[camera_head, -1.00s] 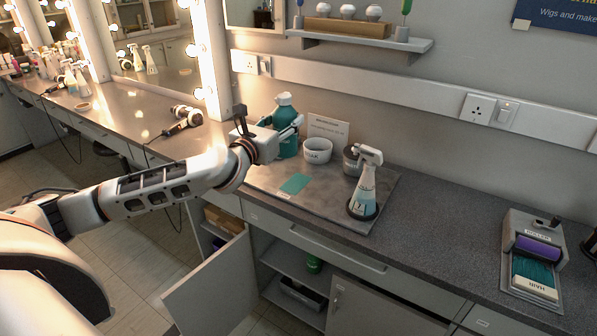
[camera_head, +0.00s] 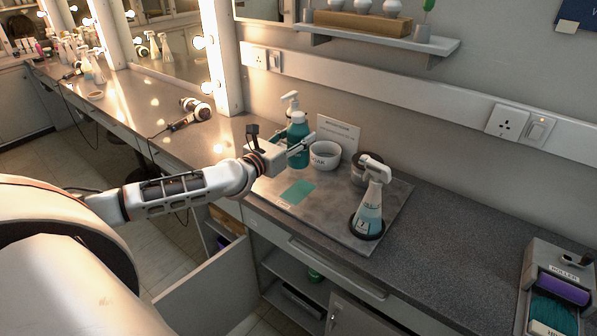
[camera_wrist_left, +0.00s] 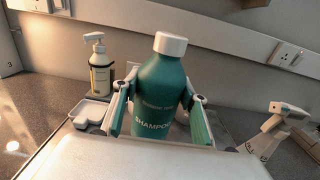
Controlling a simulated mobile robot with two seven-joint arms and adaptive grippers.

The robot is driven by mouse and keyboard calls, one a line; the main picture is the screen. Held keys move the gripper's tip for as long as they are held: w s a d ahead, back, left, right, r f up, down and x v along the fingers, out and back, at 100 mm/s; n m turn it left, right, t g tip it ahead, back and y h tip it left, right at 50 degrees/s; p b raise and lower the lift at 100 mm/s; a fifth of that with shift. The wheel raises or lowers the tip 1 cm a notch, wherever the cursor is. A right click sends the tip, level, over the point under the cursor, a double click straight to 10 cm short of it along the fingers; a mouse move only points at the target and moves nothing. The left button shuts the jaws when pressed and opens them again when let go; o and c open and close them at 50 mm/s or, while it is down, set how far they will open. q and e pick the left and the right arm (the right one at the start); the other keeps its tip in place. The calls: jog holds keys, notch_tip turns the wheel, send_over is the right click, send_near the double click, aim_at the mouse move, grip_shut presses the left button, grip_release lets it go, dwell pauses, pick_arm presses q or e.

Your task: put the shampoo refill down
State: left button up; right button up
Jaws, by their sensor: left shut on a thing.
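The shampoo refill is a teal bottle (camera_head: 298,132) with a white cap. In the left wrist view the bottle (camera_wrist_left: 158,98) is upright, with the word SHAMPOO facing me. My left gripper (camera_head: 302,147) is shut on it, one finger on each side, as the left wrist view also shows (camera_wrist_left: 157,118). The bottle is over the back left of the grey tray (camera_head: 335,222), left of a white bowl (camera_head: 324,156). I cannot tell whether its base touches the tray. A flat teal rectangle (camera_head: 298,192) lies on the tray in front. My right gripper is not in view.
A pump bottle (camera_wrist_left: 98,68) stands behind the refill. A spray bottle (camera_head: 369,208) stands in a dark ring at the tray's right, near a grey pot (camera_head: 366,168). A card (camera_head: 338,131) stands behind the bowl. The counter (camera_head: 455,225) right of the tray is clear.

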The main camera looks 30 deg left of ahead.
aim_at(298, 166)
pick_arm(q)
notch_tip(298, 166, down, 6)
jog(key=shift+r+b, duration=0.15)
jog(key=shift+b, duration=0.65)
jog(key=shift+w+f+b, duration=0.1)
jog(key=shift+f+b, duration=0.95)
jog(key=shift+f, duration=1.5)
jog(key=shift+f, duration=0.15)
jog(key=o, duration=1.1)
jog(key=shift+f, duration=0.15)
jog(key=o, duration=0.3)
